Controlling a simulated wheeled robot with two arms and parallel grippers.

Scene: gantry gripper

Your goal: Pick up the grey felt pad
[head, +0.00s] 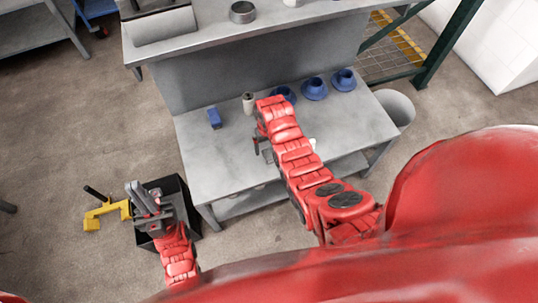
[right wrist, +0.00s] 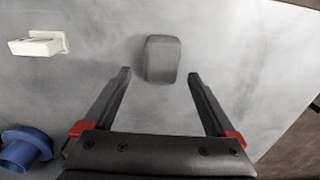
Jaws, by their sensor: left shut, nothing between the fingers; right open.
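The grey felt pad (right wrist: 161,58) lies on the grey table top in the right wrist view. It is a small rounded block, just beyond and between the fingertips of my right gripper (right wrist: 158,74). The fingers are spread wide and do not touch it. In the head view my right gripper (head: 257,146) is over the table, partly hidden by its arm, and I cannot clearly make out the pad there. My left gripper (head: 147,197) is shut and empty, above the black bin at the lower left.
A white piece (right wrist: 38,45) lies left of the pad in the right wrist view. A black bin (head: 188,204) and yellow item (head: 100,213) are on the floor.

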